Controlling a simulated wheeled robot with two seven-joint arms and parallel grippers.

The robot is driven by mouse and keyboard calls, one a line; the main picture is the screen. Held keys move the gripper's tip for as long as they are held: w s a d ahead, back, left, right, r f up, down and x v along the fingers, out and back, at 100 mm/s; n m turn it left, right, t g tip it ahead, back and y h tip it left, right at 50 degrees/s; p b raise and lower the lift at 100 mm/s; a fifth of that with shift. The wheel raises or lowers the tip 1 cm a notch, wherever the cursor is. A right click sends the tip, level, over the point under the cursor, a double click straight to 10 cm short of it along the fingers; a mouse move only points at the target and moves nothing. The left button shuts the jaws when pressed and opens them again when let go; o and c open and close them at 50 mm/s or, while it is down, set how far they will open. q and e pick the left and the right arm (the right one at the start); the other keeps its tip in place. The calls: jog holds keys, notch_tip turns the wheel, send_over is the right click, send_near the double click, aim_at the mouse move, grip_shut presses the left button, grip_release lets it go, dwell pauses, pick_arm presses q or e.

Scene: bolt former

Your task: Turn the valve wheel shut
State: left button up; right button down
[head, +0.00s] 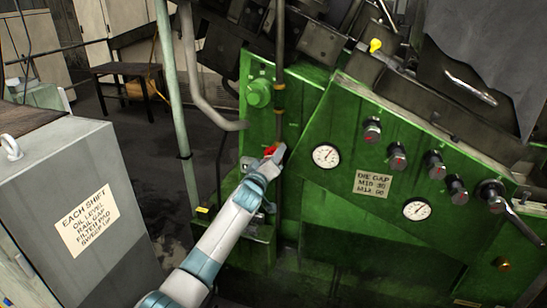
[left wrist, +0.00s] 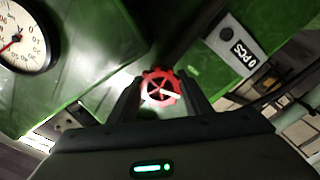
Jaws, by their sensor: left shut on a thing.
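The valve wheel (left wrist: 160,87) is small and red with spokes and a notched rim. In the left wrist view it sits between the two fingers of my left gripper (left wrist: 160,98), which is shut on it. In the head view a bit of the red wheel (head: 270,150) shows at the tip of my left gripper (head: 274,156), against the green machine. The fingers cover part of the wheel there, and its turn angle is hard to read. My right gripper is in neither view.
The green machine panel (head: 320,205) carries two gauges and several dark knobs to the right of the wheel. A vertical pipe (head: 279,100) runs by the wheel. A pale green post (head: 178,110) and a grey cabinet (head: 120,255) stand to the left.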

pick_arm(q)
jog(key=m, duration=0.3)
jog(key=shift+f+m+b, duration=0.1)
jog(key=shift+m+b, duration=0.2)
jog(key=shift+b, duration=0.05)
jog(key=m, duration=0.3)
jog(key=shift+m+b, duration=0.3)
jog(key=m, duration=0.3)
jog(key=shift+a+m, duration=0.1)
jog(key=shift+m, duration=0.2)
jog(key=m, duration=0.3)
jog(key=shift+m+b, duration=0.3)
jog(key=shift+m, duration=0.1)
jog(key=m, duration=0.6)
jog(key=m+p, duration=0.1)
jog(key=m, duration=0.4)
jog(key=shift+m, duration=0.6)
jog(key=o, duration=1.1)
jog(key=shift+c, duration=0.2)
